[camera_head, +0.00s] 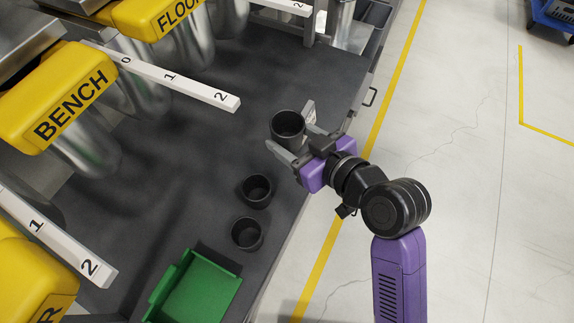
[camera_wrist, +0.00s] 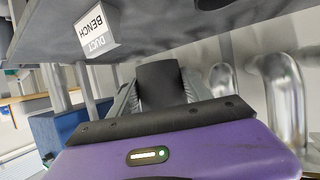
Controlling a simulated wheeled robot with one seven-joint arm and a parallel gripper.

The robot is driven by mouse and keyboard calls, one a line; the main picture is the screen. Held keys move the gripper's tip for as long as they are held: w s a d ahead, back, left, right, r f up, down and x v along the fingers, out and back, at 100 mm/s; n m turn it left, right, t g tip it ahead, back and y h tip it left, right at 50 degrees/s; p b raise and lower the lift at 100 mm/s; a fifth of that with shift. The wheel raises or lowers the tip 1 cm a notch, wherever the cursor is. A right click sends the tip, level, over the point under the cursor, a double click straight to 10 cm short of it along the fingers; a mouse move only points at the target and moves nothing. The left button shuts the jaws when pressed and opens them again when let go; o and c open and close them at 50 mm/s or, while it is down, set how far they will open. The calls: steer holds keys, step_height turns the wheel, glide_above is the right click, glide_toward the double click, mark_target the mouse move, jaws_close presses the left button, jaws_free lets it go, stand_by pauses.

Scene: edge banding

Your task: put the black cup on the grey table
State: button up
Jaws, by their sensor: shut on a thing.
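My gripper (camera_head: 292,130) is shut on a black cup (camera_head: 288,124), with one finger on each side of it. The cup looks upright, with its open mouth facing up. It appears larger than the other cups, so it seems raised above the dark grey table (camera_head: 220,145); the exact gap cannot be told. In the wrist view the black cup (camera_wrist: 162,85) fills the space between the fingers. Two more black cups stand on the grey table, one nearer the held cup (camera_head: 256,190) and one lower in the picture (camera_head: 247,234).
A green bin (camera_head: 205,290) sits on the table at the bottom. Yellow BENCH (camera_head: 72,98) and FLOOR (camera_head: 160,15) units with metal ducts and white numbered bars (camera_head: 170,78) overhang the left side. The table's right edge has a handle (camera_head: 370,96). Bare table lies left of the cups.

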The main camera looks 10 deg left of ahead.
mark_target(290, 174)
step_height(290, 174, down, 13)
steer(key=shift+b, duration=0.35)
steer(key=shift+f, duration=0.2)
steer(key=o, duration=1.3)
steer(key=shift+o, duration=0.2)
steer(key=shift+r, duration=0.1)
steer(key=shift+r, duration=0.25)
steer(key=b+v, duration=0.1)
steer(key=v, duration=1.1)
steer(key=shift+f, duration=0.2)
